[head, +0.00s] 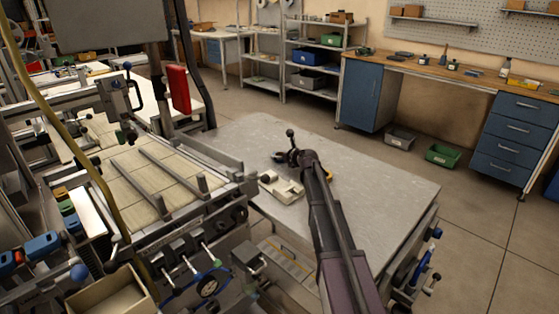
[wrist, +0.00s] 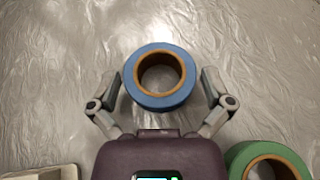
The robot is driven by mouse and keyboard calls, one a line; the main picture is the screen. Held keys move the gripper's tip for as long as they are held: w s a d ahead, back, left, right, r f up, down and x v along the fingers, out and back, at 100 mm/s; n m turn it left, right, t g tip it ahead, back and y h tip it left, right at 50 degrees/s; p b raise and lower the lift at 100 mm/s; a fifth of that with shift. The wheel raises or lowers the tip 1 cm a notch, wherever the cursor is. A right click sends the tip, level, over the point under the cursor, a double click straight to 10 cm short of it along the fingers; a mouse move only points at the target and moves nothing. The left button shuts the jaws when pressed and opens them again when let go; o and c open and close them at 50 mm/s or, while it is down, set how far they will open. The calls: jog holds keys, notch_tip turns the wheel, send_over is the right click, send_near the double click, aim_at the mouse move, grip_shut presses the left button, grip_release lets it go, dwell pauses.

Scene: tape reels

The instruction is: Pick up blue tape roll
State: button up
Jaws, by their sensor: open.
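The blue tape roll (wrist: 160,101) lies flat on the grey tabletop in the wrist view, with a brown core and an open centre. My gripper (wrist: 160,83) is open, with one finger to the left of the roll and one to the right. Small gaps seem to show between the fingers and the roll, but I cannot tell the height difference. In the head view my gripper (head: 286,157) is over the grey table, and the blue roll cannot be made out clearly there.
A green tape roll (wrist: 235,163) lies at the lower right of the wrist view. A pale tray-like object (head: 283,188) sits on the grey table (head: 385,185), near my gripper. A machine with rails (head: 150,180) stands left of the table. The table's right side looks clear.

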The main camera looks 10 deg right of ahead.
jog(key=shift+x, duration=1.05)
jog(key=c, duration=0.8)
